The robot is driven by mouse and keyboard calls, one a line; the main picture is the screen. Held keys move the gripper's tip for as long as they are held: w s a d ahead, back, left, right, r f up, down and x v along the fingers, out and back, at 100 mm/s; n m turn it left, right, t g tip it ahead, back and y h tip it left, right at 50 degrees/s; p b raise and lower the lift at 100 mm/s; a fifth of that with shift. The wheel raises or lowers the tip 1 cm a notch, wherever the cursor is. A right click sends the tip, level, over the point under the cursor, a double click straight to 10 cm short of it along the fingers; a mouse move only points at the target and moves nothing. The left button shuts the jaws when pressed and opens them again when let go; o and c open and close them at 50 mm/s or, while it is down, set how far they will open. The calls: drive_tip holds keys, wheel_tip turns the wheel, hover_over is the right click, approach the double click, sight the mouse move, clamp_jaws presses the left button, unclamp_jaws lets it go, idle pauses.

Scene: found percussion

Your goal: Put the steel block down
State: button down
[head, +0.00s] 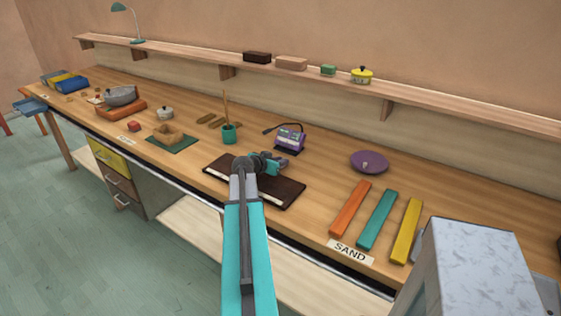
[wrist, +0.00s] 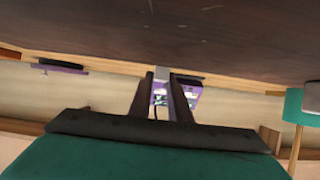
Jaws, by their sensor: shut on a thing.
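My gripper (head: 282,162) is low over the far part of a dark brown board (head: 230,181) on the workbench in the head view. In the wrist view its two dark fingers (wrist: 164,76) are shut on a small grey steel block (wrist: 161,72) at their tips. The board (wrist: 165,30) fills the top of that view, which looks upside down. The block reaches close to the board, but I cannot tell whether it touches. In the head view I cannot make out the block.
A purple device (head: 289,137) stands just behind my gripper. A teal cup (head: 229,133) with a stick is to its left, and a purple plate (head: 369,161) to its right. Orange, teal and yellow bars (head: 405,232) lie at the right by a SAND label (head: 350,253).

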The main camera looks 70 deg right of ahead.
drive_tip(key=shift+f, duration=0.1)
drive_tip(key=c, duration=1.6)
unclamp_jaws()
drive_tip(key=shift+c, duration=0.2)
drive_tip(key=shift+r, duration=0.2)
drive_tip(key=shift+a, duration=0.3)
drive_tip(key=b+v, duration=0.3)
drive_tip(key=v, duration=0.8)
drive_tip(key=shift+w+a+r, duration=0.1)
drive_tip(key=shift+a+r, duration=0.05)
